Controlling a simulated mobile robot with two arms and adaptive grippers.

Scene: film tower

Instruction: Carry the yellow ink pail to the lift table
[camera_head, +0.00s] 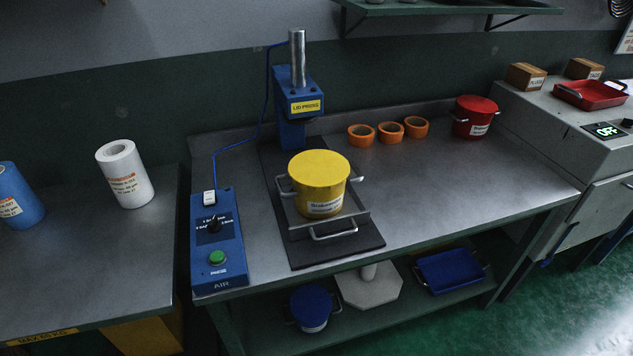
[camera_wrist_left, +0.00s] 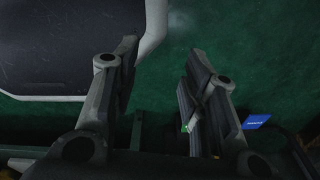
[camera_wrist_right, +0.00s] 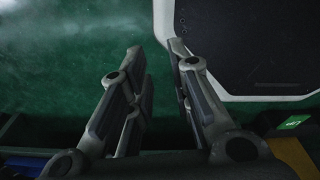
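The yellow ink pail (camera_head: 319,184), lid on, stands upright in a grey metal tray with handles (camera_head: 330,220). The tray rests on a dark mat in front of the blue lid press (camera_head: 297,105). The pail has a white label and a small handle on each side. I cannot make out a lift table for certain in these views. My left gripper (camera_wrist_left: 160,75) is open and empty over the green floor in the left wrist view. My right gripper (camera_wrist_right: 155,60) is open and empty over the floor in the right wrist view. Neither gripper shows in the head view.
A blue control box (camera_head: 217,240) stands left of the mat. Orange tape rolls (camera_head: 390,131) and a red pail (camera_head: 475,117) stand at the bench's back. A blue pail (camera_head: 311,307) and a blue tray (camera_head: 449,271) are on the lower shelf. The bench's right part is clear.

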